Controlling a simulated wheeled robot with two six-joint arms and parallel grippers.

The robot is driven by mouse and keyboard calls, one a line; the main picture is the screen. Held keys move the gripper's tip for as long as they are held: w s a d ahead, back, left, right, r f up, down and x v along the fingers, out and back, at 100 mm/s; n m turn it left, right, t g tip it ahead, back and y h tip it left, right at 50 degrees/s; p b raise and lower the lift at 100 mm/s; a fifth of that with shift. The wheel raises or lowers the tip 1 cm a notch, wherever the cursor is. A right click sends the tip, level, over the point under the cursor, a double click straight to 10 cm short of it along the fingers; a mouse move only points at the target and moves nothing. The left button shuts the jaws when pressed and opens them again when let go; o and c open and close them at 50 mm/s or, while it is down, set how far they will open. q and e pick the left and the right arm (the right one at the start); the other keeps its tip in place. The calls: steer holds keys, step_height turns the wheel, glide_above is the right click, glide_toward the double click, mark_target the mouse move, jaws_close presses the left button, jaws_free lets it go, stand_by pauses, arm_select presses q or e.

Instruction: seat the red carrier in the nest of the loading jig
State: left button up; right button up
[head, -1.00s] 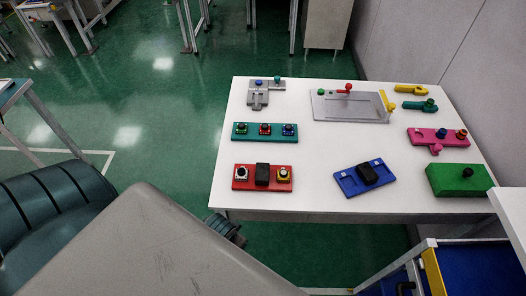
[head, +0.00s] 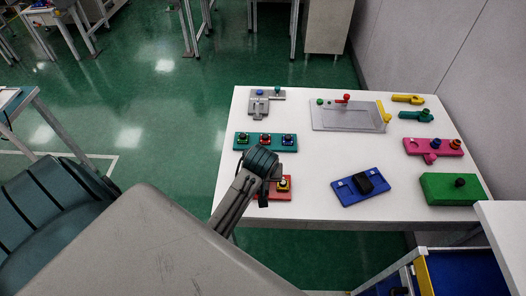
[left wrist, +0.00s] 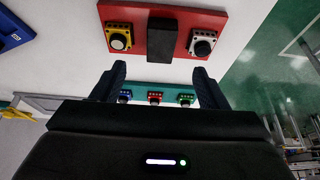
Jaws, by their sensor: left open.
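The red carrier (head: 286,197) lies on the white table near its front left, partly hidden by my left arm. In the left wrist view the carrier (left wrist: 140,50) shows a black block (left wrist: 163,38) in its middle, with a white-bodied and a yellow-bodied module either side. My left gripper (left wrist: 158,82) is open and empty, its fingertips apart from the carrier. In the head view the wrist hangs over the carrier. The loading jig, a grey plate (head: 347,127) with a shallow recess, red-knobbed lever and yellow bar, lies at the back right. My right gripper is not in view.
A teal carrier (head: 265,149) with several modules lies behind the red one. A blue carrier (head: 352,201) with a black block lies to the right. A grey fixture (head: 258,105), pink plate (head: 415,146) and green box (head: 440,196) stand around. The table centre is clear.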

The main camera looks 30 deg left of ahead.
arm_select(q)
steer(key=p+x, duration=0.1)
steer(key=x, duration=0.4)
steer(key=shift+a+f, duration=0.1)
steer(key=shift+w+a+f+p, duration=0.15)
steer(key=shift+w+f+p, duration=0.1)
steer(key=shift+f+p, duration=0.3)
steer(key=p+x, duration=0.1)
steer(key=x, duration=0.2)
steer(key=shift+r, duration=0.1)
steer(key=shift+w+a+f+p, duration=0.2)
steer(key=shift+f+p, duration=0.1)
steer(key=shift+f, duration=0.3)
steer(key=shift+d, duration=0.1)
steer(key=c, duration=1.3)
steer(key=shift+r, duration=0.1)
steer(key=shift+c, duration=0.6)
steer(key=shift+r, duration=0.1)
